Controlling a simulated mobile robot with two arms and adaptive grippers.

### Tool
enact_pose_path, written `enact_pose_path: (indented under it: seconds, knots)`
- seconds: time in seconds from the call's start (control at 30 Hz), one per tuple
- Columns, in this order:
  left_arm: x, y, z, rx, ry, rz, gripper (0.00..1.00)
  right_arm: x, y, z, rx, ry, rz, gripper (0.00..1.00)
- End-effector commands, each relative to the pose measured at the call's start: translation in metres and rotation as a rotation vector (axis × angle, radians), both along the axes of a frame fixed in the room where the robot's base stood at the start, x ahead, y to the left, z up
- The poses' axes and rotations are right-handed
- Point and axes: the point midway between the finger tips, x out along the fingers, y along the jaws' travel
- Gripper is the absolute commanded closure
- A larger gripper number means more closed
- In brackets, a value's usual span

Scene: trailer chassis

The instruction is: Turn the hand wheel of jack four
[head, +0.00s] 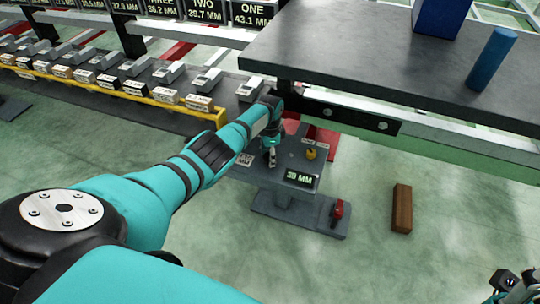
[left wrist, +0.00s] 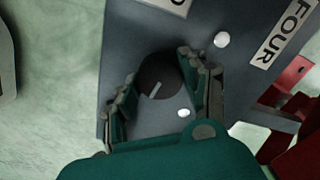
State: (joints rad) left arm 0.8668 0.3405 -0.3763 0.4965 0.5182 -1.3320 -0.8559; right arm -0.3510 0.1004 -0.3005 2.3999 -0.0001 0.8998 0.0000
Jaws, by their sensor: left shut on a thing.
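The grey jack stand (head: 278,177) is at the middle of the head view, with a display (head: 300,178) reading "39 MM". My left arm reaches down to it, and my left gripper (head: 270,158) is over its top panel. In the left wrist view a label (left wrist: 283,36) reads "FOUR". There the dark round hand wheel (left wrist: 158,72), with a pale line on it, lies between the two fingers of my left gripper (left wrist: 160,90), which are shut on it. My right gripper (head: 516,287) shows only partly at the bottom right corner of the head view, apart from the jack.
A yellow knob (head: 311,153) is on the panel, and a red handle (head: 338,210) stands on the jack's base. A brown block (head: 402,208) lies on the floor. A dark tabletop (head: 390,60) with a blue cylinder (head: 491,60) overhangs at upper right.

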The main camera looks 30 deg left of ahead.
Motion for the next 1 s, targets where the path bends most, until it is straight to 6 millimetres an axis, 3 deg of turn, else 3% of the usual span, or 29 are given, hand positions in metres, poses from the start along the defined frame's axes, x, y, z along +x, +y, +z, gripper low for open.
enact_pose_path:
  seconds: [0.5, 1.0]
  knots:
    - [-0.0007, -0.0002, -0.0007, -0.001, 0.002, -0.438, 0.88, -0.0001, -0.0002, -0.0018, 0.0, -0.003, -0.001, 1.0]
    - [-0.0005, -0.0001, -0.0002, -0.002, 0.001, -0.608, 0.88, 0.0003, -0.0001, -0.0007, 0.0, -0.01, 0.0, 1.0]
